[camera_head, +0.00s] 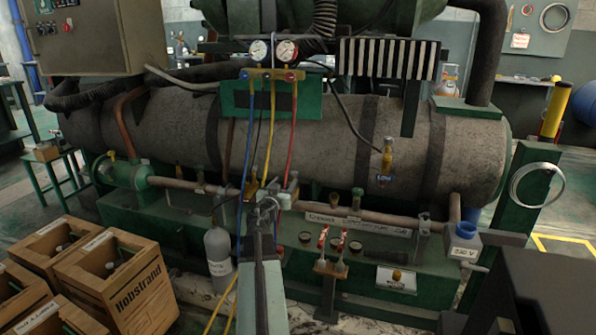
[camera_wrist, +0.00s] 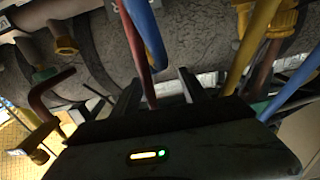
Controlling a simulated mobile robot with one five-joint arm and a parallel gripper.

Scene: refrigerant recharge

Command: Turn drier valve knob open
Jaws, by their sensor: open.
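My gripper (camera_head: 267,206) is in front of the big grey tank (camera_head: 330,148), beside the hanging blue, yellow and red hoses. In the wrist view my gripper (camera_wrist: 160,82) is open, with its two dark fingers apart. A red hose (camera_wrist: 137,50) crosses the view by the left finger; I cannot tell if they touch. I cannot tell for sure which fitting is the drier valve knob. A horizontal pipe (camera_head: 376,216) with a white label and several small fittings runs below the tank. Two red-handled valves (camera_head: 323,238) stand on a bracket right of my gripper.
The gauges (camera_head: 260,50) hang above on a green plate. A grey bottle (camera_head: 218,252) stands left of my arm. Wooden crates (camera_head: 130,285) fill the lower left. A copper pipe (camera_wrist: 40,105) bends close at the left in the wrist view.

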